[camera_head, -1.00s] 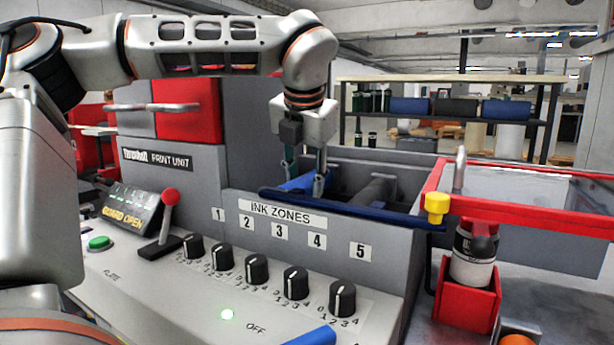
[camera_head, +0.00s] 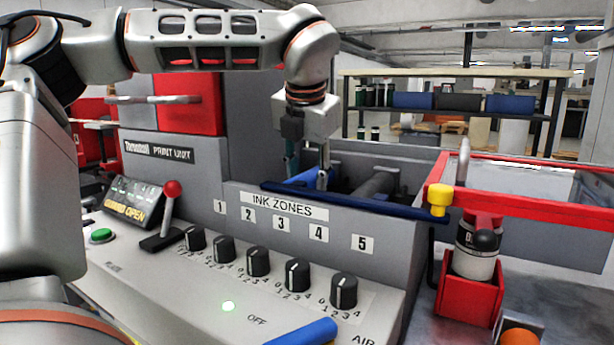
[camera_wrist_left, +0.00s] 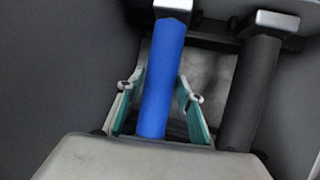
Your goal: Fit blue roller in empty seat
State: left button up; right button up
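The blue roller (camera_wrist_left: 163,80) lies lengthwise in the trough of the print unit, its far end at a grey end block (camera_wrist_left: 173,10). Part of it shows in the head view (camera_head: 303,179) behind the dark blue bar. My left gripper (camera_wrist_left: 160,100) points down into the trough, its fingers on either side of the roller. Gaps show between fingers and roller, so it looks open around it. It also shows in the head view (camera_head: 308,172). The roller's near end is hidden behind my gripper body. My right gripper is not in view.
A dark roller (camera_wrist_left: 250,90) lies to the right of the blue one; grey walls flank the trough. A dark blue bar (camera_head: 355,202) crosses its front. Red rails (camera_head: 530,200) and a bottle in a red holder (camera_head: 468,300) stand right. Knobs and a red-topped lever (camera_head: 171,195) stand in front.

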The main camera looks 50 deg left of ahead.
pick_arm(q)
jog(key=shift+o, duration=1)
jog(key=shift+r, duration=0.15)
jog(key=v, duration=1.2)
